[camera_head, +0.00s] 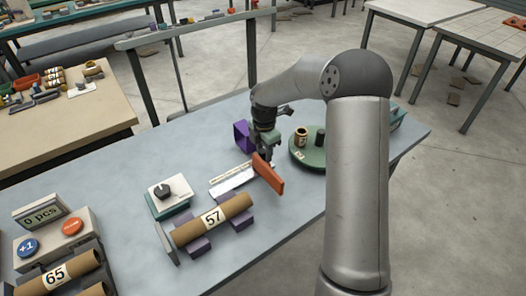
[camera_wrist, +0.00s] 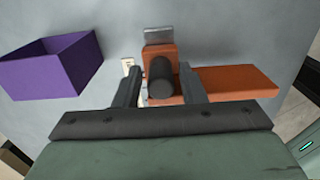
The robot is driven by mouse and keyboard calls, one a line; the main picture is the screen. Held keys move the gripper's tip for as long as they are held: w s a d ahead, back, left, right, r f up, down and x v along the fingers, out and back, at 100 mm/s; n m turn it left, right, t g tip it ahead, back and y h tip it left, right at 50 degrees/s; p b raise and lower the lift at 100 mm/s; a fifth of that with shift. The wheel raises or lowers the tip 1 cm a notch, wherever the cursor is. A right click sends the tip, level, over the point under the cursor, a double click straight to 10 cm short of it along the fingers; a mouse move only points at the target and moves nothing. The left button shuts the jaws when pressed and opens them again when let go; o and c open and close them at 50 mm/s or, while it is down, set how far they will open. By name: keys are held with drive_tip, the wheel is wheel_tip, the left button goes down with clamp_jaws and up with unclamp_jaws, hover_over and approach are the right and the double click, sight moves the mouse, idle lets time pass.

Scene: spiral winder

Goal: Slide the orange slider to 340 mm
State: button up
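The orange slider (camera_head: 268,175) sits at the right end of a silver rail with a pale scale (camera_head: 232,179) on the blue-grey table. In the wrist view the orange slider (camera_wrist: 238,80) shows as a long bar with a dark round knob (camera_wrist: 160,82) on it. My gripper (camera_head: 265,155) is low over the slider. In the wrist view my gripper (camera_wrist: 160,78) has one finger on each side of the knob, with a small gap visible on both sides. The scale's figures are too small to read, and my gripper hides part of the scale.
A purple open box (camera_wrist: 50,65) stands close to my gripper's left. A green round tray (camera_head: 310,160) with small cylinders is to the right. A tube marked 57 (camera_head: 212,218) lies on purple supports in front. A dial box (camera_head: 170,194) stands left of the rail.

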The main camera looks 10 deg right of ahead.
drive_tip(key=shift+o, duration=0.3)
wheel_tip(320, 180, up, 17)
drive_tip(key=b, duration=0.1)
drive_tip(key=shift+r, duration=0.2)
idle(0.3)
drive_tip(key=s+f+m, duration=0.3)
drive_tip(key=s+m, duration=0.8)
drive_tip(key=s, duration=0.5)
drive_tip(key=s+f+m, duration=0.3)
drive_tip(key=s+m, duration=0.8)
drive_tip(key=s, duration=0.6)
drive_tip(key=shift+s+a+f, duration=0.2)
